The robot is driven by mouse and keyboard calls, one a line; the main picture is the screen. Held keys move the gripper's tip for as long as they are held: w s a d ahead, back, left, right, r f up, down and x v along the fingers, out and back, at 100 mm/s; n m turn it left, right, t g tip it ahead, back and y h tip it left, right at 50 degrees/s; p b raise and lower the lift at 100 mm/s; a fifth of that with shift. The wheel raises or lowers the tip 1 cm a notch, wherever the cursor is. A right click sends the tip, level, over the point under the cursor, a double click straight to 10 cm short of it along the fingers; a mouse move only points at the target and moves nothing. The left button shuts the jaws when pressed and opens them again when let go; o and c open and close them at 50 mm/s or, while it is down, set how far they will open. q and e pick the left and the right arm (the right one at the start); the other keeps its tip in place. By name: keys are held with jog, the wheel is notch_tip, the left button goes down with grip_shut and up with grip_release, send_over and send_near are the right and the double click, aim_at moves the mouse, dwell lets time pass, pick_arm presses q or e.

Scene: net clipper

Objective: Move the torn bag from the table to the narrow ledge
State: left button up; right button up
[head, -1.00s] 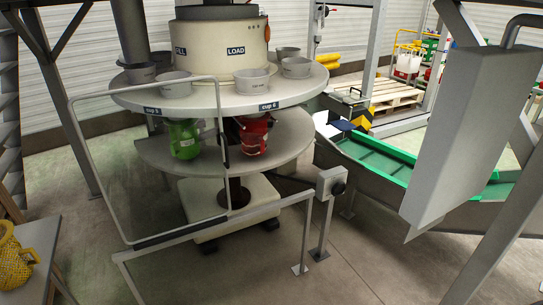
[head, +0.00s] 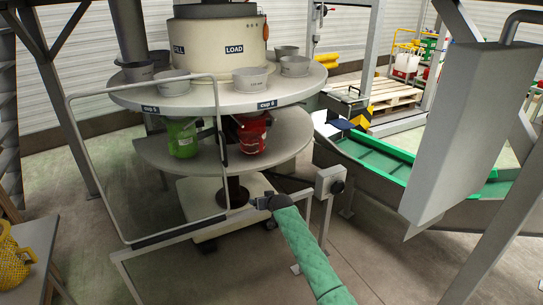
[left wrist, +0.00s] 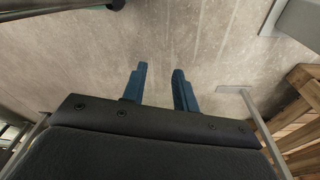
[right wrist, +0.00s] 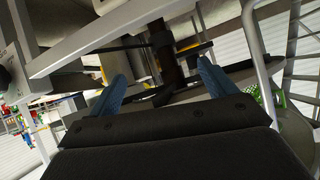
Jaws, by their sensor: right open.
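A yellow net bag (head: 12,267) sits on a small table (head: 38,234) at the left edge of the head view, partly cut off. A green bag (head: 182,138) and a red bag (head: 251,134) are on the lower disc of the round machine. I cannot make out a tear on any bag, nor tell which surface is the narrow ledge. My right gripper (right wrist: 165,85) is open and empty; its green-sleeved arm reaches in front of the machine. My left gripper (left wrist: 160,88) has its fingers apart over bare floor and is outside the head view.
A metal guard frame (head: 146,240) stands before the round machine (head: 225,100), whose upper disc carries several grey cups. A green-lined chute (head: 375,158) and a large grey panel (head: 470,125) are at right. Bare floor lies in the front middle.

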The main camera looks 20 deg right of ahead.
jog(key=w+d+r+m+t, duration=0.35)
jog(key=w+r, duration=0.25)
jog(key=r, duration=0.5)
jog(key=m+t, duration=0.3)
jog(key=m, duration=0.9)
send_near(252, 137)
jog(key=s+d+f, duration=0.2)
jog(key=d+f, duration=0.1)
jog(key=d, duration=0.1)
pick_arm(q)
jog(key=shift+w+a+f+p, duration=0.1)
jog(key=shift+w+a+p, duration=0.15)
jog(key=shift+p, duration=0.25)
pick_arm(e)
jog(key=shift+m+y, duration=0.25)
jog(key=shift+y, duration=0.05)
jog(key=shift+w+a, duration=0.15)
jog(key=shift+w, duration=1.85)
jog(key=shift+w+a, duration=0.15)
jog(key=shift+w, duration=1.85)
jog(key=c, duration=1.2)
jog(key=shift+r, duration=0.2)
